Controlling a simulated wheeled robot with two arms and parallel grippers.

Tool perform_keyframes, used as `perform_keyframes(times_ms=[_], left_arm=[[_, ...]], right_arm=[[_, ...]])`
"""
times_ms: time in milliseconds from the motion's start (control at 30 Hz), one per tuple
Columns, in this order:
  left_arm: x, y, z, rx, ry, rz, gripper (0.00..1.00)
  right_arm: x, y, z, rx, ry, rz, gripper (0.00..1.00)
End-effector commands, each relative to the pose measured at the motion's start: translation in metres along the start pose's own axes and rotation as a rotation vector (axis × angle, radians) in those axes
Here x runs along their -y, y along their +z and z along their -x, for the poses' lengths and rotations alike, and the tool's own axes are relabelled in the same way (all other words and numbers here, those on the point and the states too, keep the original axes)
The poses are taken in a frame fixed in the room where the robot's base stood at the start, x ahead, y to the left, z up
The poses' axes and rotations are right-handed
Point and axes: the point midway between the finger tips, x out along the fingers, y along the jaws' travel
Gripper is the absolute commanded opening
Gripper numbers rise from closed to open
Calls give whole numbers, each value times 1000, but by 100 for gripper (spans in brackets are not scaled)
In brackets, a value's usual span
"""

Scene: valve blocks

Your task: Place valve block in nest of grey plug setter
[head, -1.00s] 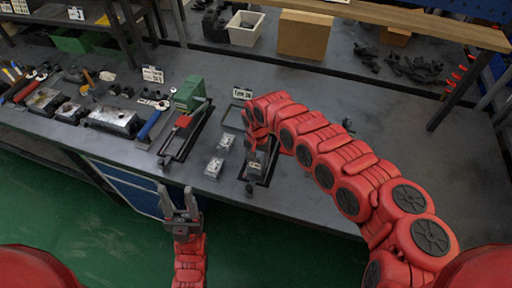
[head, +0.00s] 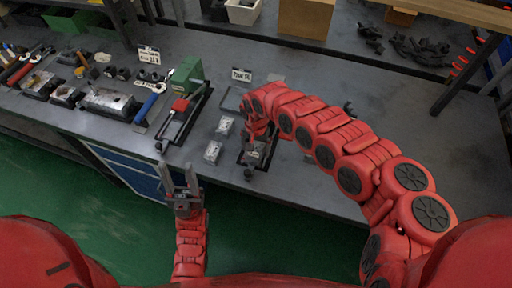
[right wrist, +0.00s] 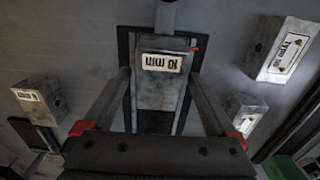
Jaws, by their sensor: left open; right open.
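The grey plug setter (head: 256,157) stands on the bench on a black base, partly hidden by my right arm. Two pale grey valve blocks lie left of the setter: a nearer one (head: 213,151) and a farther one (head: 225,124). They also show at the right of the wrist view, nearer (right wrist: 282,50) and farther (right wrist: 245,112). My left gripper (head: 177,170) is open and empty before the bench's front edge.
A green plug setter (head: 188,75) with a red part stands to the left. Another labelled grey block (right wrist: 38,97) shows at the left of the wrist view.

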Motion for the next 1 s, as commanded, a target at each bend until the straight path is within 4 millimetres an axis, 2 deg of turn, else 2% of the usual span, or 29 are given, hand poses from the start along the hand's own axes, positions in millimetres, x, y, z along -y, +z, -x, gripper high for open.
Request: perform_keyframes(times_ms=[133, 267, 500, 533, 633, 800, 1000], left_arm=[[0, 0, 1, 0, 0, 0, 50], [0, 1, 5, 0, 0, 0, 50], [-1, 4, 21, 0, 0, 0, 50], [-1, 2, 12, 1, 0, 0, 50], [0, 1, 4, 0, 0, 0, 50], [0, -1, -4, 0, 0, 0, 50], [0, -1, -5, 0, 0, 0, 50]], right_arm=[[0, -1, 4, -2, -1, 0, 92], [-1, -2, 20, -3, 0, 0, 92], [0, -3, 75, -9, -3, 0, 92], [-1, -3, 88, -8, 1, 1, 92], [-1, -1, 107, -4, 4, 1, 92], [0, 0, 119, -1, 2, 1, 92], [0, 0, 122, -1, 0, 0, 92]])
